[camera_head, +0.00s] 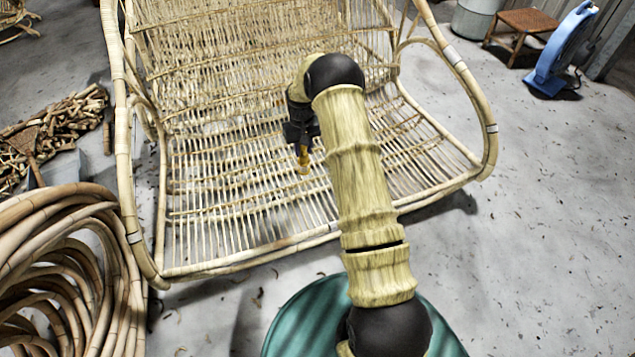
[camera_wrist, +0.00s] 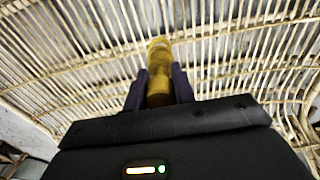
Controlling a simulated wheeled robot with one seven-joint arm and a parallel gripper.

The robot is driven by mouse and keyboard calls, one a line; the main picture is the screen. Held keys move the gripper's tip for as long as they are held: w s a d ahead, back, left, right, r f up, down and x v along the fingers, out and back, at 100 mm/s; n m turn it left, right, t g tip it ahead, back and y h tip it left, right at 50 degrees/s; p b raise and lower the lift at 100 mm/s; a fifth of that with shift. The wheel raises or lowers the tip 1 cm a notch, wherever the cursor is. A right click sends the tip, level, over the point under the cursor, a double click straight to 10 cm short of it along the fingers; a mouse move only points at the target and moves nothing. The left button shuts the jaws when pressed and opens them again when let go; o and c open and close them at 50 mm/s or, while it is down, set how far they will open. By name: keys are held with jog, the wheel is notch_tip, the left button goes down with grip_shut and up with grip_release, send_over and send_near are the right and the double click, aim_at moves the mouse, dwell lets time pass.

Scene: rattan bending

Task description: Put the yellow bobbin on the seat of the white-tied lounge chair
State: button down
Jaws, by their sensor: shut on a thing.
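The yellow bobbin (camera_head: 303,160) is between the fingers of my gripper (camera_head: 301,148), over the slatted seat of the rattan lounge chair (camera_head: 237,208). In the wrist view the yellow bobbin (camera_wrist: 159,70) is held between the two dark fingers of my gripper (camera_wrist: 159,88), with the rattan slats (camera_wrist: 70,65) behind it. I cannot tell whether the bobbin's lower end touches the slats. The chair has pale ties on its frame, such as a white one (camera_head: 491,128) at the right arm. My arm hides part of the seat.
Coiled rattan poles (camera_head: 60,260) stand at the lower left. A pile of short cane pieces (camera_head: 62,130) lies at the left. A blue fan-like object (camera_head: 560,50), a small stool (camera_head: 522,22) and a grey bin (camera_head: 474,18) stand at the upper right. The floor at right is open.

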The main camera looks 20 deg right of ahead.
aim_at(304, 161)
jog(key=shift+f+b, duration=1.9)
jog(key=shift+f, duration=1.2)
notch_tip(304, 161, down, 4)
jog(key=b, duration=0.2)
jog(key=shift+b, duration=0.35)
jog(key=shift+r, duration=0.1)
jog(key=c, duration=1.2)
grip_release()
jog(key=shift+o, duration=0.2)
